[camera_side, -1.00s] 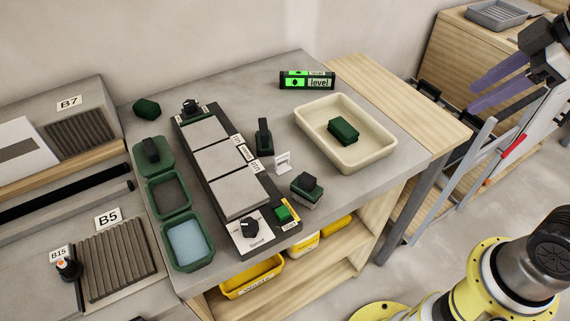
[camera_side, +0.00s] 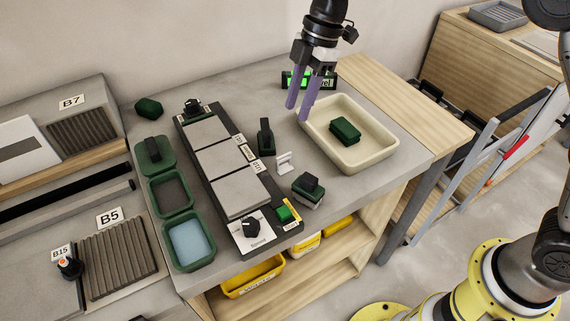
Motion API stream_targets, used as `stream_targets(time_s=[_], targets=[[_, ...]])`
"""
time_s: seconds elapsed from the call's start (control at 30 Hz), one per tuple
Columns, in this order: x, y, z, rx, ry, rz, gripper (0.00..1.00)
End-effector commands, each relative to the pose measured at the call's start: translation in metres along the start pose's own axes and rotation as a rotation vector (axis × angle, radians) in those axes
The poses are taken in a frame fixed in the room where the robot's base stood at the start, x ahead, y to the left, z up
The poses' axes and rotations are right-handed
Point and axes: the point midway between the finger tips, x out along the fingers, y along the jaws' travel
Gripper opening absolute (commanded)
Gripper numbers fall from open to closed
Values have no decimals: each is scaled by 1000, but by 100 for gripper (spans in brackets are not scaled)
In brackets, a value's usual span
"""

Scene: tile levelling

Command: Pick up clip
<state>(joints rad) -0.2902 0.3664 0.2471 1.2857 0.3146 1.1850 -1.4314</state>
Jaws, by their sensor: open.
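A small white upright piece, which looks like the clip (camera_side: 284,162), stands on the grey bench right of the row of grey tiles (camera_side: 212,163). My gripper (camera_side: 298,111) has two purple fingers, pointing down, apart, with nothing between them. It hangs above the bench near the left rim of the cream tray, above and beyond the clip in the picture. It is not touching the clip.
A cream tray (camera_side: 385,158) holds dark green blocks (camera_side: 345,130). A dark upright tool (camera_side: 265,137) stands close behind the clip, and a green-topped block (camera_side: 307,190) sits in front. A green level display (camera_side: 292,79) is at the back, partly hidden by my gripper.

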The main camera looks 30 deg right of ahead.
Motion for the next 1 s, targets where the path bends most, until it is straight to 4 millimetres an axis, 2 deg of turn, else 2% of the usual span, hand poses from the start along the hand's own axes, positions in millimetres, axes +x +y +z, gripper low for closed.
stream_targets(time_s=[0.4,0.67,0.9,1.0], targets=[[70,-2,0,-2,-1,-3,41],[87,-2,0,0,-1,-1,41],[121,-5,1,-1,-1,-2,41],[129,-5,2,-1,-1,-1,41]])
